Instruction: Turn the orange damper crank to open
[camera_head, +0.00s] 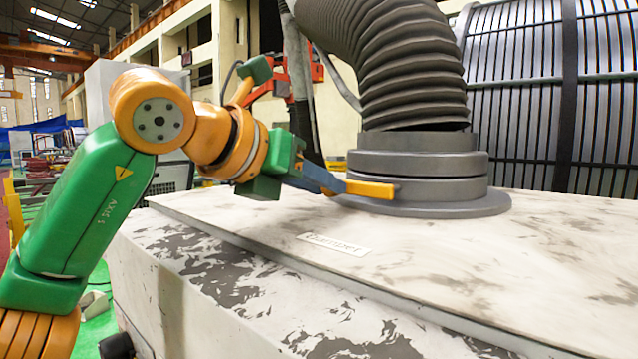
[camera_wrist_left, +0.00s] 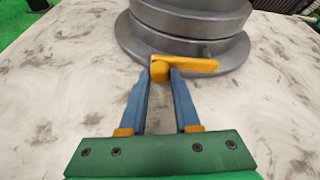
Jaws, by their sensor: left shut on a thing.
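The orange damper crank (camera_head: 370,189) sticks out from the side of a grey round collar (camera_head: 425,180) in the head view. In the left wrist view, the crank (camera_wrist_left: 192,66) has its bar pointing right and a rounded hub at its left end. My left gripper (camera_head: 338,188) reaches it from the left. In the left wrist view, the blue fingers of my left gripper (camera_wrist_left: 161,78) are shut on the crank near its hub end. The finger ends partly hide the crank's lower edge. My right gripper is in neither view.
A ribbed grey hose (camera_head: 400,65) rises from the collar. The collar stands on a worn white cabinet top (camera_head: 480,260) with a "Damper" label (camera_head: 334,244). A large slatted cylinder (camera_head: 545,95) stands behind at right. The top in front is clear.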

